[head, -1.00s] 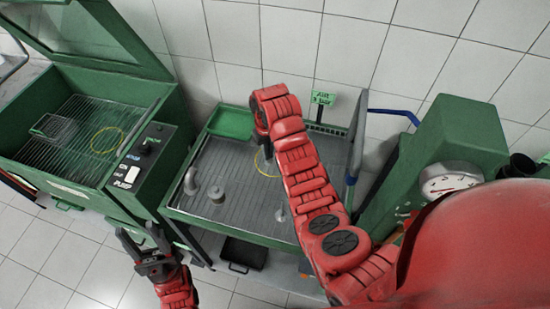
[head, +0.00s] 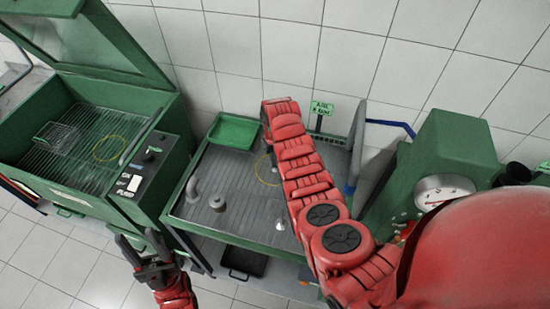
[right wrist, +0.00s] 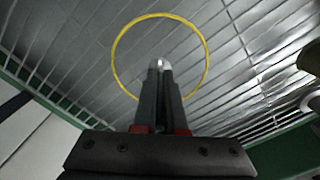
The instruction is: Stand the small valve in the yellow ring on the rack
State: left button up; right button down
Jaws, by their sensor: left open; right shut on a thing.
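My right gripper (right wrist: 160,68) is shut on a small pale metal piece, the small valve (right wrist: 160,62); only its bright tip shows between the fingertips. In the right wrist view they appear inside the outline of the yellow ring (right wrist: 114,68). I cannot tell whether the valve touches the rack (right wrist: 235,45). In the head view the ring (head: 257,172) lies on the slatted top of the middle bench, partly covered by my right arm, which also hides most of that gripper. My left gripper (head: 143,246) is open and empty, in front of the bench's left side.
On the bench stand a bent grey pipe (head: 192,188), a grey cylinder (head: 217,203) and a small pale upright part (head: 279,224). A green tray (head: 233,131) is at the back left. Another yellow ring (head: 109,149) lies in the green cabinet. A gauge machine (head: 445,150) stands right.

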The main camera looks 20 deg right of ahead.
jog(key=shift+w+f, duration=0.1)
jog(key=shift+f, duration=0.1)
jog(key=c, duration=1)
grip_release()
jog(key=shift+r, duration=0.1)
jog(key=shift+r, duration=0.2)
